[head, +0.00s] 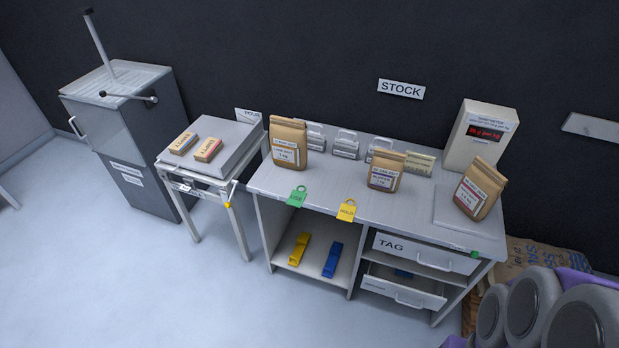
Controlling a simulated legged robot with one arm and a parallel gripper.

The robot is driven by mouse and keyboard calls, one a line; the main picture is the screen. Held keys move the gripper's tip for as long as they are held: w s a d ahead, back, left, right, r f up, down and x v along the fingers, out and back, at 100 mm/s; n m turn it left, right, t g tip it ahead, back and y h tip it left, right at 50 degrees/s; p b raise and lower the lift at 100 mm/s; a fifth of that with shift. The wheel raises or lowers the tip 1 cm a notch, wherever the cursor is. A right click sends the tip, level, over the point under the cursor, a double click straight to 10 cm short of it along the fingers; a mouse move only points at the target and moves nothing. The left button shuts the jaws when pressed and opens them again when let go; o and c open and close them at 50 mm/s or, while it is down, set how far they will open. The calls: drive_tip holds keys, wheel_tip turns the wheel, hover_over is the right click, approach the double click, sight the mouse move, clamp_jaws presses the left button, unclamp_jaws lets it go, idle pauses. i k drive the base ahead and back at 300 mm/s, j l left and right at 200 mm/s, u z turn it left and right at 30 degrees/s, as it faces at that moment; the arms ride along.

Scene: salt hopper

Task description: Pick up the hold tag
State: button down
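The hold tag (347,211) is a small yellow tag with dark lettering and a hole at its top. It hangs at the front edge of the workbench (300,168), near the middle, and extends below the edge. A green tag (297,197) of similar shape hangs to its left on the same edge. My gripper is not in the head view, so its state and distance from the tag do not show.
Paper bags stand on the bench, one (385,172) behind the hold tag. The lower drawer (404,292) is partly open. Yellow (299,249) and blue (332,260) items lie on the shelf below. Grey and purple round parts fill the lower right. Floor in front is clear.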

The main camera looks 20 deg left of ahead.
sight(346, 213)
drive_tip(key=i+l+u, duration=0.1)
drive_tip(key=i, duration=0.45)
drive_tip(key=i+l+u, duration=0.1)
drive_tip(key=i, duration=0.4)
